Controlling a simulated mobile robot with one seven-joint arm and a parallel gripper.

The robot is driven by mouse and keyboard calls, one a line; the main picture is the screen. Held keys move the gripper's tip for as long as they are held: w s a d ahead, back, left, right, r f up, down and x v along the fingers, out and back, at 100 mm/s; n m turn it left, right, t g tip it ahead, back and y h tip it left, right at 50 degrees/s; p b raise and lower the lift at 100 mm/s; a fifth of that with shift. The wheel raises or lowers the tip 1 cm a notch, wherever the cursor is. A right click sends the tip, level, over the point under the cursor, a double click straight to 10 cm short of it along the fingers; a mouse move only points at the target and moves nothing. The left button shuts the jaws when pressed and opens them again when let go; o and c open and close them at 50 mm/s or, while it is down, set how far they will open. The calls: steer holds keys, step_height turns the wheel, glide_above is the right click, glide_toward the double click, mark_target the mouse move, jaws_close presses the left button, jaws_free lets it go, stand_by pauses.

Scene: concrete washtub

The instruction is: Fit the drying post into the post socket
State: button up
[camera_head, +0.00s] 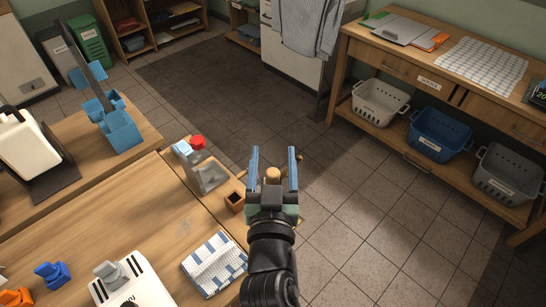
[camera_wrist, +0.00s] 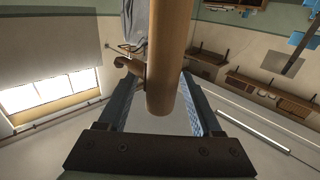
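The drying post is a round wooden rod with a side peg. Its round top (camera_head: 272,175) shows between my fingers in the head view. In the wrist view the post (camera_wrist: 170,60) runs from the top edge down between the fingers, the peg sticking out left. My gripper (camera_head: 272,158) has its two blue fingers apart, with a gap visible on both sides of the post in the head view. It also shows in the wrist view (camera_wrist: 160,78). The post's lower end is hidden. A small wooden block with a dark square hole, the likely post socket (camera_head: 235,202), sits left of my gripper.
A clear container with a red cap (camera_head: 207,175) stands beside the socket. A folded striped cloth (camera_head: 214,263) lies on the near worktop (camera_head: 150,215). A bench with baskets (camera_head: 437,133) stands at the right. The tiled floor (camera_head: 365,215) between is mostly clear.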

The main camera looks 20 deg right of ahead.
steer(key=shift+s+a+f+b, duration=0.15)
steer(key=shift+s+a+b, duration=0.15)
steer(key=shift+s, duration=0.25)
steer(key=b+v, duration=0.4)
steer(key=v, duration=0.7)
steer(key=shift+s, duration=0.35)
steer(key=shift+a, duration=0.15)
